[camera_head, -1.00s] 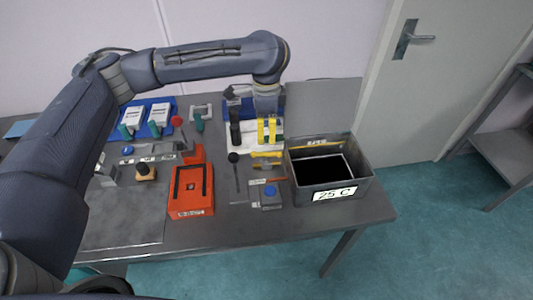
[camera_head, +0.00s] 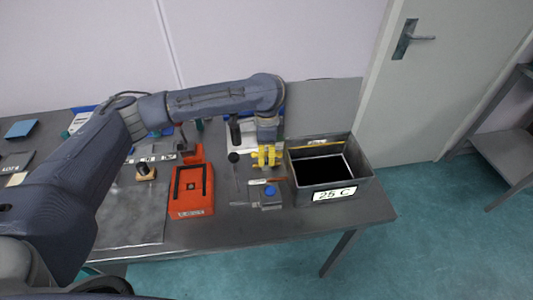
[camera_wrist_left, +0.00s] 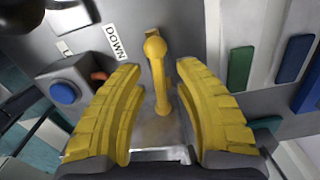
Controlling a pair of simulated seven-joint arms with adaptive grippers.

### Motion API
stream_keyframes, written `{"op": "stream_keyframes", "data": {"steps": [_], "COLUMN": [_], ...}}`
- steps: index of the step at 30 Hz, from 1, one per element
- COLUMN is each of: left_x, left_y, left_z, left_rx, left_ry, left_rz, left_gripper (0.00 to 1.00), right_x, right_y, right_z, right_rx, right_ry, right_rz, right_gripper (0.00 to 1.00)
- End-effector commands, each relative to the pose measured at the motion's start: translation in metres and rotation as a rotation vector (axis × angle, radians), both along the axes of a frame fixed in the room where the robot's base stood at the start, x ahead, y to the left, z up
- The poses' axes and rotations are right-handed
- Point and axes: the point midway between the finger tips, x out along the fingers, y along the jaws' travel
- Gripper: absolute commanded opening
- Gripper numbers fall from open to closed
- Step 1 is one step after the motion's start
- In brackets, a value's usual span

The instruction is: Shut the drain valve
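A yellow lever handle with a round knob end (camera_wrist_left: 157,75) stands on a grey metal base in the left wrist view. It looks like the valve handle, but I cannot tell whether the valve is open or shut. My left gripper (camera_head: 266,157) is over the table, just left of the grey bath. In the left wrist view its two yellow ribbed fingers (camera_wrist_left: 163,110) are apart, one on each side of the lever, with gaps showing. In the head view the fingers mostly hide the lever. My right gripper is not in view.
A grey bath marked "25 C" (camera_head: 366,185) stands to the right. A small grey box with a blue button (camera_head: 270,192) is in front. A "DOWN" label (camera_wrist_left: 115,41) lies beside the lever. An orange-red device (camera_head: 190,207) is to the left.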

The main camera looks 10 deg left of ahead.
Motion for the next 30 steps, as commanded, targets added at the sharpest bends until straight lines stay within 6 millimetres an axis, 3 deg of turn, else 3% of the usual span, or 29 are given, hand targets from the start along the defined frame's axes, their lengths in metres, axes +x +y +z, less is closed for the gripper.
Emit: {"op": "stream_keyframes", "data": {"steps": [7,16,30], "left_x": [0.0000,0.0001,0.0004], "left_y": [-0.0001,-0.0001,0.0001], "left_z": [0.0000,0.0001,0.0004], "left_rx": [0.000,0.000,0.000], "left_ry": [0.000,0.000,-0.001], "left_rz": [0.000,0.000,-0.048], "left_gripper": [0.33,0.00,0.00], "right_x": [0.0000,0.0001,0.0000], "right_y": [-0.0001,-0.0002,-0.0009], "right_z": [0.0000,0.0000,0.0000], "right_rx": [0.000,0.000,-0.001], "right_ry": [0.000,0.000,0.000], "right_rz": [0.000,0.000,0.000], "right_gripper": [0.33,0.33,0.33]}}
